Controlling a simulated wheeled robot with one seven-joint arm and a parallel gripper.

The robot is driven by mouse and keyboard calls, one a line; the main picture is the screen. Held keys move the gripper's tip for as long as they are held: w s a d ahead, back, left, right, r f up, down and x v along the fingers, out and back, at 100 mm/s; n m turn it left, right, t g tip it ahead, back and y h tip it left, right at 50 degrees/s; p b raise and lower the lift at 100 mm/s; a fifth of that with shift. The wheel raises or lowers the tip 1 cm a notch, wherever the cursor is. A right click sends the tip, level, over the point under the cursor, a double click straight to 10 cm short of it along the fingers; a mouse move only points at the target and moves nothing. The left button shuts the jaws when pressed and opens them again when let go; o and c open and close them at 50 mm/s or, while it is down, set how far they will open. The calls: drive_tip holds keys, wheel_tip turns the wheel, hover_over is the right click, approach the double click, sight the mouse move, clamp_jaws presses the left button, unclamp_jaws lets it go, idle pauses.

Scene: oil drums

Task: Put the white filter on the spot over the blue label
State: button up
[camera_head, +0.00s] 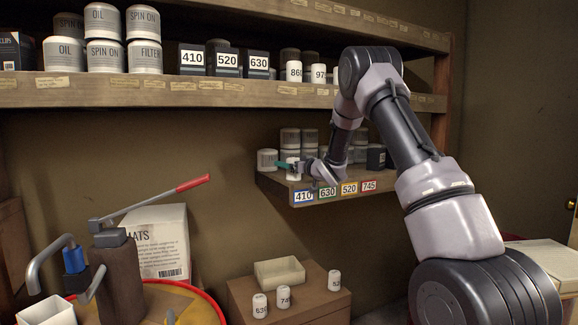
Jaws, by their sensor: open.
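The small shelf (279,192) on the wall has a row of labels along its front edge. The blue label (303,196) reads 410 and is the leftmost. A small white filter (293,168) stands upright on the shelf over the blue label, near the edge. My gripper (292,164) is open at this filter, with a teal finger on its left side; whether the fingers touch it I cannot tell. Three other white filters stand on a wooden box below: one marked 630 (260,306), one 745 (284,297) and one 520 (334,281).
A larger pale can (267,160) stands just left of my gripper, and stacked grey cans (290,138) stand behind it. A long upper shelf (180,92) with cans and boxes overhangs. An open tray (280,272) lies on the wooden box (310,308). A drum pump (118,270) stands at left.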

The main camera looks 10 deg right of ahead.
drive_tip(key=v, duration=1.2)
drive_tip(key=s+d+r+m+g+h, duration=0.1)
drive_tip(key=s+d+r+m+h, duration=0.3)
drive_tip(key=s+r, duration=0.25)
drive_tip(key=s+d+r+m+g+h, duration=0.1)
drive_tip(key=s+d+r+m+h, duration=0.3)
drive_tip(key=s, duration=0.4)
drive_tip(key=s+a+f+m+g, duration=0.1)
drive_tip(key=s+a+g, duration=0.2)
drive_tip(key=s, duration=1.1)
drive_tip(key=s+a+f+g+y, duration=0.1)
drive_tip(key=s+a+g, duration=0.2)
drive_tip(key=s, duration=1.1)
drive_tip(key=shift+s+m+g, duration=0.15)
drive_tip(key=shift+m+g, duration=0.25)
drive_tip(key=shift+r, duration=0.1)
